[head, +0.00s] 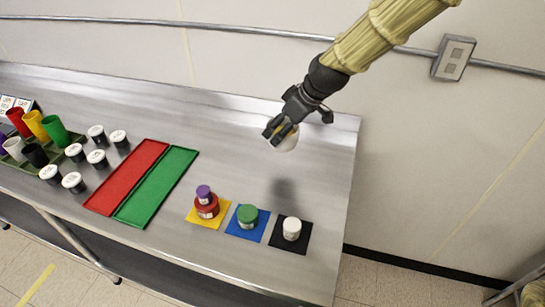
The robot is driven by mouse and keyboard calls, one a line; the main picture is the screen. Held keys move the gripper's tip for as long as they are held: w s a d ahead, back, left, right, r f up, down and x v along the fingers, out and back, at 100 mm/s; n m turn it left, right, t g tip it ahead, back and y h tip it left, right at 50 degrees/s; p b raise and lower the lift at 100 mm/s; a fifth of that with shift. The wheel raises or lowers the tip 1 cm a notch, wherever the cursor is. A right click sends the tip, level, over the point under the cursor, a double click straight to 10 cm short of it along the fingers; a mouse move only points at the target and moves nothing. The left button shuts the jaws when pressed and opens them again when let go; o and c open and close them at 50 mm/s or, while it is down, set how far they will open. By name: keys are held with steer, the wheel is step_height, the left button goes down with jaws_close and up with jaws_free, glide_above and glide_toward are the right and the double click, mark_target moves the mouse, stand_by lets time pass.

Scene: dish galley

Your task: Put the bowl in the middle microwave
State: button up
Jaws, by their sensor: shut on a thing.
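My gripper (280,130) is shut on a white rounded object (287,142), held above the right part of the steel table. The fingers hide much of it, so I cannot tell whether it is a bowl. A dark shadow lies on the table below it. No microwave is in view, and no other thing here looks like a bowl.
The steel table (235,125) holds a red tray (127,178), a green tray (157,187), and yellow, blue (247,234) and black (290,243) mats bearing small containers. Several jars and coloured cups stand left. The table's back right is clear; a wall is behind.

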mark_target(283, 146)
steer(key=shift+s+f, duration=0.2)
steer(key=shift+f, duration=0.15)
step_height(283, 146, down, 5)
steer(key=shift+w+r+p, duration=0.15)
steer(key=shift+r+p, duration=0.05)
steer(key=shift+p, duration=0.4)
steer(key=shift+s, duration=0.35)
steer(key=shift+f, duration=0.4)
step_height(283, 146, down, 2)
steer(key=shift+w+f+p, duration=0.1)
steer(key=shift+w+p, duration=0.05)
steer(key=shift+p, duration=0.3)
steer(key=shift+f, duration=0.45)
steer(key=shift+f, duration=0.15)
steer(key=o, duration=1.2)
